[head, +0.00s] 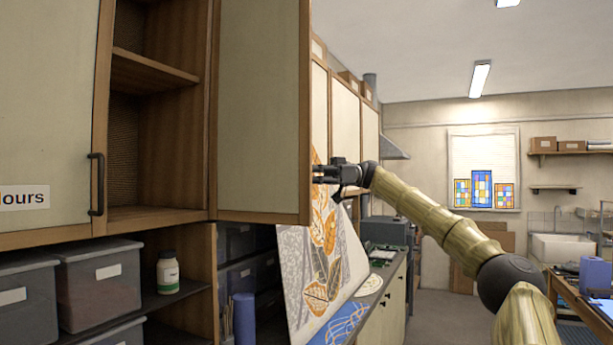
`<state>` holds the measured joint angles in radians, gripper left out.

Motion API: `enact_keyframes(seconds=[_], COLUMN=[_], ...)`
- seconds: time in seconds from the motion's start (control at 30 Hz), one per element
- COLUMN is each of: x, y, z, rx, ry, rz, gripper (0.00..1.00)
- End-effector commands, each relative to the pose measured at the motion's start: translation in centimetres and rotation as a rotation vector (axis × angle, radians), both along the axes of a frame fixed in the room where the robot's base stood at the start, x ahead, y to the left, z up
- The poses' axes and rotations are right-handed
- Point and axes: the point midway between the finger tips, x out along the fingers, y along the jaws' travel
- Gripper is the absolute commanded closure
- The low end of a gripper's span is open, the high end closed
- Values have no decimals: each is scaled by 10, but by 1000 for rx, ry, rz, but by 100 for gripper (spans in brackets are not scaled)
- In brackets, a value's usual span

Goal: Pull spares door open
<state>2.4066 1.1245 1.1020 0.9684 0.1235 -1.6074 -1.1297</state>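A cream door with a wooden frame (260,110) stands swung open on the wall cabinet, with its inner face towards me. No label shows on this face, so I cannot read whether it is the spares door. The open compartment (155,110) to its left has bare wooden shelves. My gripper (319,172) is at the door's free right edge, on the far side. Its fingertips are partly hidden by the door. Any handle on the outer face is hidden, and I cannot tell whether the fingers hold one.
A closed door labelled "lours" (45,130), with a dark handle (96,184), is at left. Below are grey bins (100,285), a white bottle (168,272) and a blue cylinder (244,318). A leaf-patterned panel (318,262) leans beyond the door. Floor is free (435,315) further back.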

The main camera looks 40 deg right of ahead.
Motion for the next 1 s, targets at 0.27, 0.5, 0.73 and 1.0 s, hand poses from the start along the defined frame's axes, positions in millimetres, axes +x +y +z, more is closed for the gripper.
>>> enact_keyframes(seconds=[0.27,0.5,0.73,1.0], x=[0,-2,-8,-14], y=[0,-17,-54,-86], z=[0,1,1,2], rx=[0,0,0,-2], ry=[-1,-1,-1,0], rz=[0,-1,-3,-2], gripper=[68,68,68,68])
